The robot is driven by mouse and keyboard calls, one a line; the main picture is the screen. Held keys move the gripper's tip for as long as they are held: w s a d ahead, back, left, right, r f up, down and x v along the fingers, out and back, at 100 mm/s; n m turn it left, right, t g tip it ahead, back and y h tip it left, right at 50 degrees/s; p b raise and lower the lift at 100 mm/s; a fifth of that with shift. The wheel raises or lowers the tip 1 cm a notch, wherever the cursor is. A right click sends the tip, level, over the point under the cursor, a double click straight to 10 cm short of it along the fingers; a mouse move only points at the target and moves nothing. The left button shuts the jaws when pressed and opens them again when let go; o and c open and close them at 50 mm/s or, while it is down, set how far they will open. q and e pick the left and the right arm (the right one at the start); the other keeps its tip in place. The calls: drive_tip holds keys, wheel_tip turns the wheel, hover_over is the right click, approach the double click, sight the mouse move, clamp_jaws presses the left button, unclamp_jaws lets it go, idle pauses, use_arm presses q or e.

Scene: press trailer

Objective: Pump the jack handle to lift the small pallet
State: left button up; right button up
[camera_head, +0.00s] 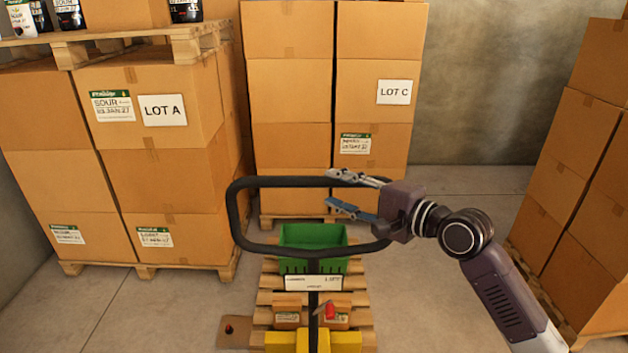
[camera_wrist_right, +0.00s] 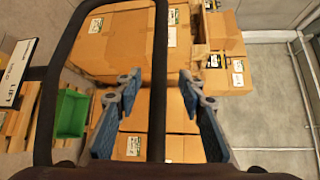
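The jack handle (camera_head: 236,215) is a black rounded loop in the middle of the head view, on a dark shaft above a yellow jack body (camera_head: 282,341). The small pallet (camera_head: 268,299) is wooden and lies beyond the jack body, bearing a green crate (camera_head: 315,265) and small boxes. My right gripper (camera_head: 331,189) comes in from the right at the loop's right side, fingers spread and pointing left. In the right wrist view a black handle bar (camera_wrist_right: 159,70) runs between the open fingers (camera_wrist_right: 158,84), with gaps on both sides. My left gripper is not in view.
Stacked cartons marked LOT A (camera_head: 165,110) stand on a pallet at left. Cartons marked LOT C (camera_head: 395,92) stand behind the small pallet, and another stack (camera_head: 575,160) at right. Grey floor (camera_head: 180,310) shows between them. A flat brown piece (camera_head: 233,332) lies left of the jack.

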sight(322, 184)
drive_tip(key=shift+w+a, duration=0.35)
drive_tip(key=p+x, duration=0.2)
drive_tip(key=x, duration=0.4)
drive_tip(key=shift+w+d+f, duration=0.1)
drive_tip(key=shift+f, duration=0.05)
clamp_jaws()
